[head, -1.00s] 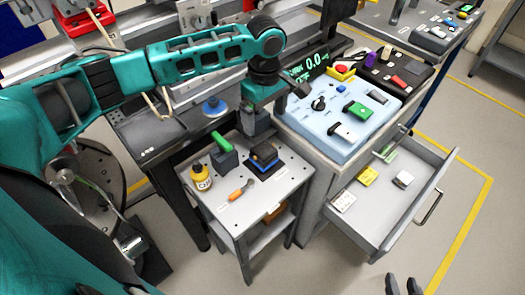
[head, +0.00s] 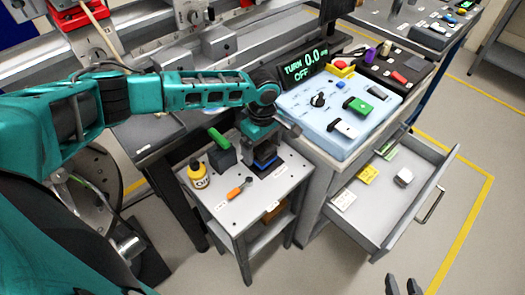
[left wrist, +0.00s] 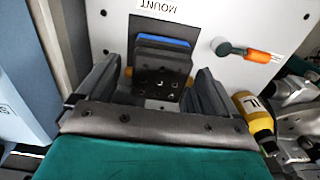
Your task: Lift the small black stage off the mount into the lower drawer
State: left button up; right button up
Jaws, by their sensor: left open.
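The small black stage (left wrist: 160,80) sits on the cart top between my left gripper's fingers, with a blue strip (left wrist: 165,41) beside it and an upside-down MOUNT label near it. In the head view my left gripper (head: 264,150) is right over it and hides most of it; a blue and dark part (head: 265,162) shows below. In the left wrist view my left gripper (left wrist: 158,75) is open, with a finger on each side of the stage. The open drawer (head: 372,222) is to the right. My right gripper (head: 403,285) is open and empty at the bottom edge.
The cart top (head: 228,212) also holds a yellow bottle (head: 198,176), a green-handled block (head: 221,152) and an orange screwdriver (head: 239,189). The drawer holds yellow, white and green pieces, with bare floor around them. A light-blue control panel (head: 330,120) stands above the drawer.

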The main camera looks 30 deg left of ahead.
pick_arm(q)
jog(key=shift+f, duration=0.2)
jog(key=c, duration=1.3)
